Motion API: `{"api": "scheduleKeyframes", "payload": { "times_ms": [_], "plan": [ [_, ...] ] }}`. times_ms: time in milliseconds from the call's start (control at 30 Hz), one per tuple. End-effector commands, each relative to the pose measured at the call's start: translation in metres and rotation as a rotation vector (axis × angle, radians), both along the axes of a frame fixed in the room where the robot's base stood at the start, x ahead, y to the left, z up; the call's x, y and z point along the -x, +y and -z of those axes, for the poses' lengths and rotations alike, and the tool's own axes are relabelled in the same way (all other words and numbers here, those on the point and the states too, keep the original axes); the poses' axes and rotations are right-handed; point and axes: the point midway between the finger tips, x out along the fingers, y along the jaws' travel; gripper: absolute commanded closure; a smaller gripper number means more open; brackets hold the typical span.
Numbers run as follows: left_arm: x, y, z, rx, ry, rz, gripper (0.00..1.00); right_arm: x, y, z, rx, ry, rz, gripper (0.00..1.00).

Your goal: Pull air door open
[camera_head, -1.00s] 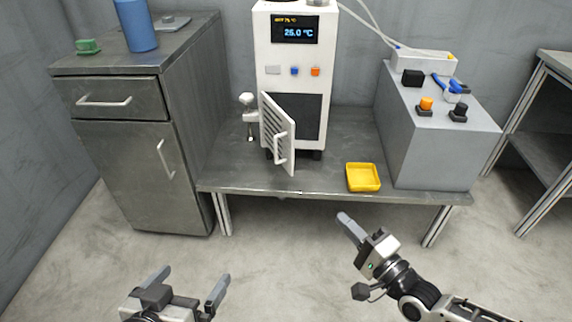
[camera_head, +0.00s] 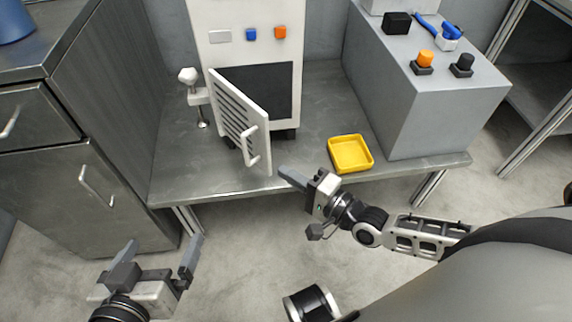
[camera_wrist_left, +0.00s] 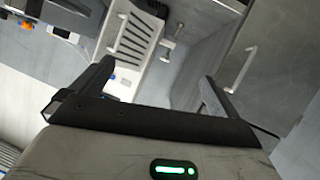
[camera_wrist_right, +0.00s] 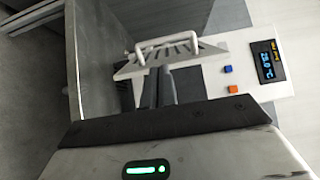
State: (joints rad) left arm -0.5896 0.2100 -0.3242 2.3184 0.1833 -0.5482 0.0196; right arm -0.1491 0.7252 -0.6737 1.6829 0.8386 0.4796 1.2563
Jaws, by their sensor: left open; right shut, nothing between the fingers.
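The air door (camera_head: 239,119) is a white slatted panel with a white bar handle (camera_head: 254,147). It stands partly swung out from the white machine (camera_head: 205,38), showing a dark opening (camera_head: 268,88). In the left wrist view the door (camera_wrist_left: 137,38) shows beyond the fingers. In the right wrist view the handle (camera_wrist_right: 168,45) is just past my fingertips. My right gripper (camera_head: 283,172) is shut and empty, pointing at the door's lower right, apart from the handle. My left gripper (camera_head: 162,245) is open and empty, low in front of the table.
A yellow tray (camera_head: 350,154) sits on the table (camera_head: 310,178) right of the door. A grey box (camera_head: 435,105) with knobs stands further right. A metal cabinet (camera_head: 60,200) stands at left. A white clamp-like part (camera_head: 189,77) is left of the door.

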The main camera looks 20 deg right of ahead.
Motion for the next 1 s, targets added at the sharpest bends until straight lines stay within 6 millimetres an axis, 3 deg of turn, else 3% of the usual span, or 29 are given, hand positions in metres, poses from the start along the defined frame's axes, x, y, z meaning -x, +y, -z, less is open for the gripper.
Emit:
{"api": "scheduleKeyframes", "payload": {
  "times_ms": [200, 400, 1000],
  "plan": [
    [0.000, -0.002, -0.003, 0.017, -0.036, 0.004, 0.00, -0.038, 0.019, 0.001, -0.001, -0.004, 0.001, 1.00],
    [0.001, -0.003, -0.007, 0.030, -0.059, 0.006, 0.00, -0.059, 0.031, 0.001, -0.001, -0.002, 0.001, 1.00],
    [0.001, -0.004, -0.012, 0.031, -0.063, 0.007, 0.00, -0.067, 0.032, -0.001, -0.002, 0.001, 0.024, 1.00]
  ]
}}
